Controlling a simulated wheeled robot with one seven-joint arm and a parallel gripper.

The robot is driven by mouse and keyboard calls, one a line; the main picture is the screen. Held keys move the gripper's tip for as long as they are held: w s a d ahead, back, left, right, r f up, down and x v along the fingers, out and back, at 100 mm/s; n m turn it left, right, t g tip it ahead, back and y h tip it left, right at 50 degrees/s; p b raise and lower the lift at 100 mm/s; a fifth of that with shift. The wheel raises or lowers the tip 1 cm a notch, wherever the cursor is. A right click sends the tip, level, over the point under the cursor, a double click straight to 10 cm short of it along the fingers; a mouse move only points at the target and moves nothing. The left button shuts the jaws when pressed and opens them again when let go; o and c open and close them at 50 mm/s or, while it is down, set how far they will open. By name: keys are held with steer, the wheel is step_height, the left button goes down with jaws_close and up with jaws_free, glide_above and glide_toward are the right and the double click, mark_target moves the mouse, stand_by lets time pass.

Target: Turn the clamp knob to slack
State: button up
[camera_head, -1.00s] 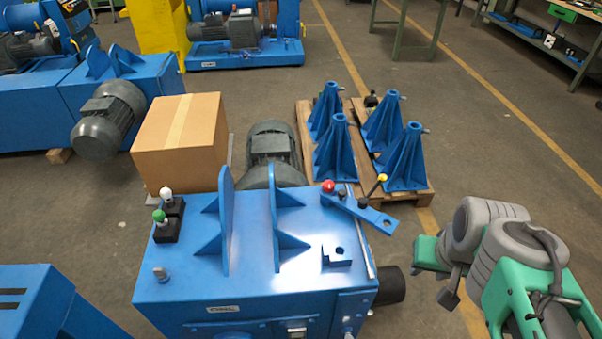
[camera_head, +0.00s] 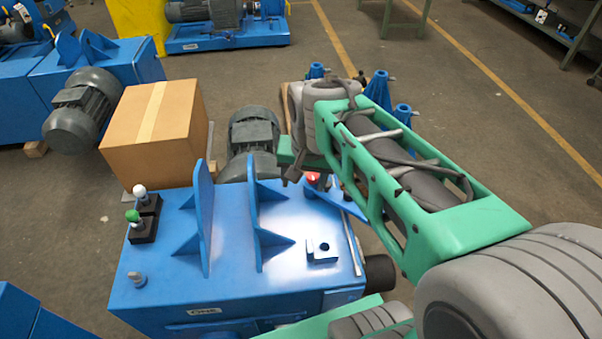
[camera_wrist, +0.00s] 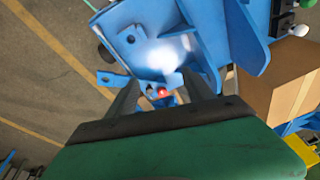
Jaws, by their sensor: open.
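A red knob (camera_head: 312,178) sits by the blue arm plate (camera_head: 347,211) at the back right of the blue machine's top (camera_head: 225,275). It also shows in the wrist view (camera_wrist: 163,92), beside a small dark part (camera_wrist: 150,90) and the plate with a hole (camera_wrist: 112,79). I cannot tell for certain that the red knob is the clamp knob. My gripper (camera_head: 291,176) is above the machine's back edge, near the knob and partly hidden by my arm. In the wrist view its fingers (camera_wrist: 163,88) are apart, with the red knob in the gap between them, apparently beyond the tips and untouched.
Two upright blue plates (camera_head: 205,215) (camera_head: 256,215) stand on the machine left of my gripper. Green and white knobs (camera_head: 132,216) (camera_head: 139,190) and a grey knob (camera_head: 137,280) are at its left. A cardboard box (camera_head: 155,130), a motor (camera_head: 253,135) and blue stands (camera_head: 378,87) are behind.

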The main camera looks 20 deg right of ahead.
steer(key=w+d+f+m+g+b, duration=0.1)
steer(key=w+d+f+m, duration=0.2)
steer(key=w+m, duration=0.3)
steer(key=w+d+f+m+b, duration=0.2)
steer(key=w+f+m, duration=0.2)
steer(key=w, duration=0.4)
steer(key=m+g+b, duration=0.1)
steer(key=m+g, duration=0.1)
steer(key=m, duration=0.6)
glide_above(312, 175)
step_height(312, 175, down, 9)
steer(key=shift+s+a+f, duration=0.1)
steer(key=shift+f, duration=0.35)
step_height(312, 175, down, 7)
steer(key=shift+f, duration=0.2)
jaws_close()
